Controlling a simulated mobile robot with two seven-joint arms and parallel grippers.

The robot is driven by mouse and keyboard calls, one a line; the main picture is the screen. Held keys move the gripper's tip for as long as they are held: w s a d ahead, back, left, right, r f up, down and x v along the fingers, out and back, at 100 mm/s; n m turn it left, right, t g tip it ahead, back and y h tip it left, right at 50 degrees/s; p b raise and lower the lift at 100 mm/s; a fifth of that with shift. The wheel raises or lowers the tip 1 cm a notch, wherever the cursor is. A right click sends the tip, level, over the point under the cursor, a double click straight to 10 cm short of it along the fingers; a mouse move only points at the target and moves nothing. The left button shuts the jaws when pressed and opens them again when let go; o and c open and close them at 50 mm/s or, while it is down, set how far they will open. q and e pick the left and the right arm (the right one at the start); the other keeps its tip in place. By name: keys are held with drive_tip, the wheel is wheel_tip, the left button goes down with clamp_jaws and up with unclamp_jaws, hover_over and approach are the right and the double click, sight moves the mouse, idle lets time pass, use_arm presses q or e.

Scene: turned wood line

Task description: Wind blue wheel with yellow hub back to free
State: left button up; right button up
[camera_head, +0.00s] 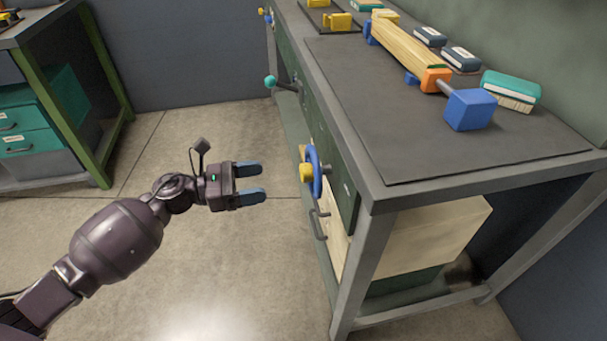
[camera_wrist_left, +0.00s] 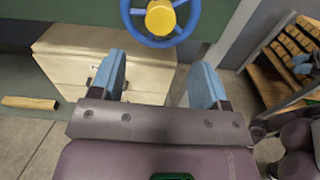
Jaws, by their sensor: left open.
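The blue wheel (camera_head: 316,171) with its yellow hub (camera_head: 306,172) sits on the side of the grey workbench, near its front corner. In the left wrist view the blue wheel (camera_wrist_left: 126,17) and yellow hub (camera_wrist_left: 160,17) show at the top, ahead of my fingers, with the wheel's top cut off. My left gripper (camera_head: 262,181) is open and empty. It is left of the wheel, apart from it, with its blue fingers pointing toward the bench. The left wrist view shows the open fingers (camera_wrist_left: 155,82) with nothing between them. My right gripper is not in view.
The grey workbench (camera_head: 440,185) carries a wooden piece (camera_head: 405,47), a blue block (camera_head: 470,109) and several books. A teal-knobbed lever (camera_head: 271,81) and a grey handle (camera_head: 318,226) stick out of its side. A pale box (camera_head: 425,240) stands below. Open floor lies left of the bench.

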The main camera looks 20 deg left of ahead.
sight(301, 175)
use_arm(q)
drive_tip(key=x, duration=0.9)
drive_tip(key=shift+w+d, duration=0.15)
drive_tip(key=c, duration=0.9)
